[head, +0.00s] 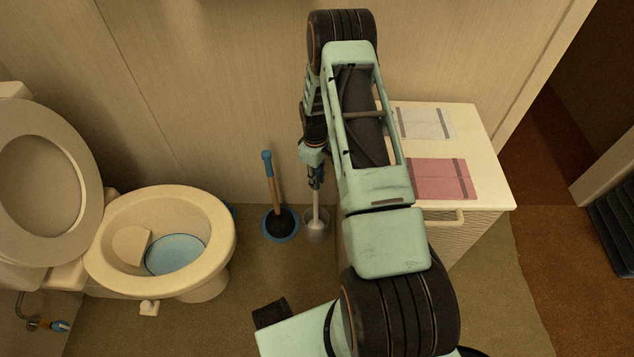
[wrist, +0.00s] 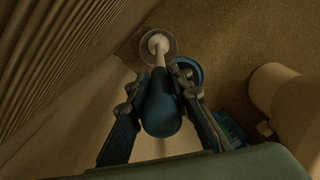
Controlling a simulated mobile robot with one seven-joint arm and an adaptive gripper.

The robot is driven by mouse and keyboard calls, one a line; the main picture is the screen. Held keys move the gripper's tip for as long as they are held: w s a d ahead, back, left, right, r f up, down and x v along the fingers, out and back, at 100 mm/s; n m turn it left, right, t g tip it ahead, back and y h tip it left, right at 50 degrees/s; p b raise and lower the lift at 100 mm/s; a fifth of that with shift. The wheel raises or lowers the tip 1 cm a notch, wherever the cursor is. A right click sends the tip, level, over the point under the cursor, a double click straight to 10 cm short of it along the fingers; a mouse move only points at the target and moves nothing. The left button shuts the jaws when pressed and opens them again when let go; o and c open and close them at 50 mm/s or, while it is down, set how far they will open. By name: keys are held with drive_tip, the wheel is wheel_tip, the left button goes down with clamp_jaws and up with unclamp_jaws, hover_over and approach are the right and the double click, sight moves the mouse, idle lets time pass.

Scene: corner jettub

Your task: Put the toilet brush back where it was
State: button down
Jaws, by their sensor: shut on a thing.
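The toilet brush has a dark blue grip (wrist: 162,108) and a pale shaft (head: 317,208), and it stands about upright. My gripper (head: 316,184) is shut on its grip, with one finger on each side in the wrist view (wrist: 161,90). The shaft runs down to a round grey, see-through-looking holder (head: 317,233) on the floor, which also shows in the wrist view (wrist: 172,45). The brush's lower end is within the holder's outline in both views. I cannot tell whether it rests on the holder's bottom.
A plunger (head: 270,182) with a wooden handle and blue-rimmed base stands close left of the holder. The open toilet (head: 210,225) is further left. A white cabinet (head: 487,165) with a pink towel (head: 441,178) and a white towel (head: 425,123) stands right. The wall is close behind.

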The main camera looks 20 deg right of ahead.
drive_tip(key=shift+f, duration=0.4)
drive_tip(key=shift+f, duration=0.15)
drive_tip(key=c, duration=1.7)
unclamp_jaws()
drive_tip(key=shift+c, duration=0.2)
drive_tip(key=r+p, duration=0.1)
drive_tip(key=r, duration=0.3)
drive_tip(key=r+p, duration=0.1)
drive_tip(key=r, duration=0.3)
drive_tip(key=r+p, duration=0.1)
drive_tip(key=r, duration=0.3)
drive_tip(key=shift+w+r, duration=0.2)
drive_tip(key=shift+w, duration=0.15)
